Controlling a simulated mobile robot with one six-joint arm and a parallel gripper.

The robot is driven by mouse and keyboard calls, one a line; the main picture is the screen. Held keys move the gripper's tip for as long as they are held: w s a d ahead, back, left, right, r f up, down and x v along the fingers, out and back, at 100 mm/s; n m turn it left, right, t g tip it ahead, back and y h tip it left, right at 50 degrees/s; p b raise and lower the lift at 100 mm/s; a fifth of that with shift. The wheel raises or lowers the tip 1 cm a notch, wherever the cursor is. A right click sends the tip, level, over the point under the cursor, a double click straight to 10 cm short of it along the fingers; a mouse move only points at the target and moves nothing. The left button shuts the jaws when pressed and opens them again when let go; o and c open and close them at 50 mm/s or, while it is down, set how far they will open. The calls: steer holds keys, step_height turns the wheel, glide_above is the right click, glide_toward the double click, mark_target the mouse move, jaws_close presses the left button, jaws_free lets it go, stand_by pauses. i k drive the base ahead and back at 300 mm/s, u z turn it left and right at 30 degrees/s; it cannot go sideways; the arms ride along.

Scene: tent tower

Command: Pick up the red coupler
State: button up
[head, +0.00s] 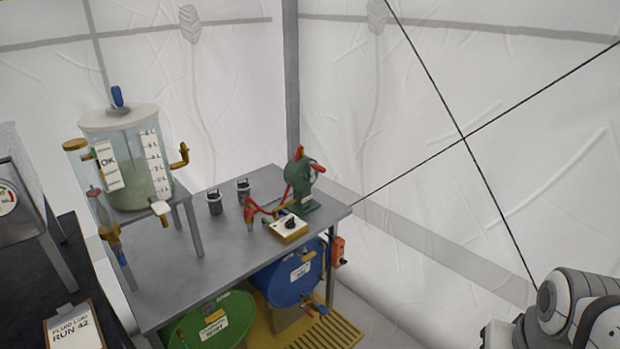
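On the grey metal table (165,290), a thin red hose (263,210) runs by a green hand pump (302,185). A small red and brass fitting (249,214) stands at the hose's left end; it may be the red coupler, but it is too small to be sure. Another red part (299,153) sits on top of the pump. My arm shows at the lower right edge, well apart from the table. My gripper is out of view.
A yellow box with a black knob (289,228) and two dark grey cylinders (215,203) stand near the hose. A clear tank (128,165) stands at left. Blue (293,281) and green (208,325) drums sit under the table. The table's front left is clear.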

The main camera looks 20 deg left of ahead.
mark_target(249, 218)
steer(key=u, duration=0.8)
steer(key=i, duration=1.35)
steer(key=u, duration=0.9)
steer(key=k, duration=0.7)
steer(key=u, duration=0.2)
steer(key=i, duration=0.75)
steer(key=z, duration=0.1)
